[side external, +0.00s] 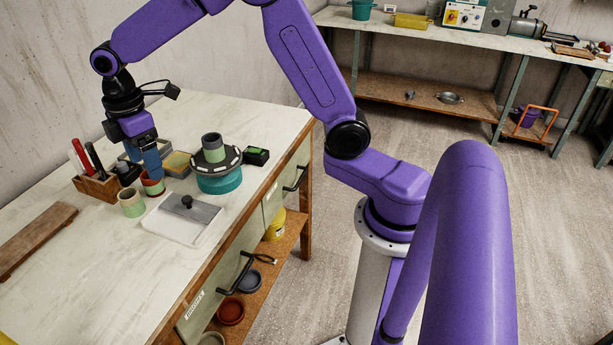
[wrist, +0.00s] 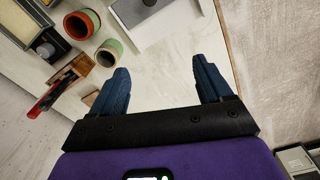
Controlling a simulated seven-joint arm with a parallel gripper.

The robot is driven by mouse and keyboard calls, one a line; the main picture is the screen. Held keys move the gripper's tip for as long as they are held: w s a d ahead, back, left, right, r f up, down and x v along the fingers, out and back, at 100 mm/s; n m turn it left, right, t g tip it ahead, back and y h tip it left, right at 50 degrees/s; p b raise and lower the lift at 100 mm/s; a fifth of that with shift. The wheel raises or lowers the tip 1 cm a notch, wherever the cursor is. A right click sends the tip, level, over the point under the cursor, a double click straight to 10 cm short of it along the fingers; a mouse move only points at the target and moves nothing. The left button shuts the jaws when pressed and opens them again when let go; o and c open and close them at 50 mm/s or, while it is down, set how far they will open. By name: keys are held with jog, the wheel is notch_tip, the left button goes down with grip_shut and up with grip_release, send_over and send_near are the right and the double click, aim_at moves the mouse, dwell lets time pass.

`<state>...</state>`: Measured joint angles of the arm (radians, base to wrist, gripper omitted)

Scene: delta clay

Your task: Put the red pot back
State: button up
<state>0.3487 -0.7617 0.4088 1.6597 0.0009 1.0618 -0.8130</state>
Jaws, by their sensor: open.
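The red pot (side external: 153,188) stands on the worktable (side external: 90,265), between the tool caddy and the white tray. The side view does not show clearly how high the fingertips are.
A pale green pot (side external: 131,204) stands beside the red one.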

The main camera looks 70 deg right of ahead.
jog(key=s+r, duration=0.2)
jog(key=s, duration=1.5)
jog(key=s+d+f, duration=0.1)
jog(key=s+d, duration=0.2)
jog(key=s, duration=0.4)
jog(key=s+d+f+m, duration=0.1)
jog(key=s+d, duration=0.1)
jog(key=s, duration=0.6)
jog(key=shift+d+f, duration=0.15)
jog(key=shift+d, duration=0.25)
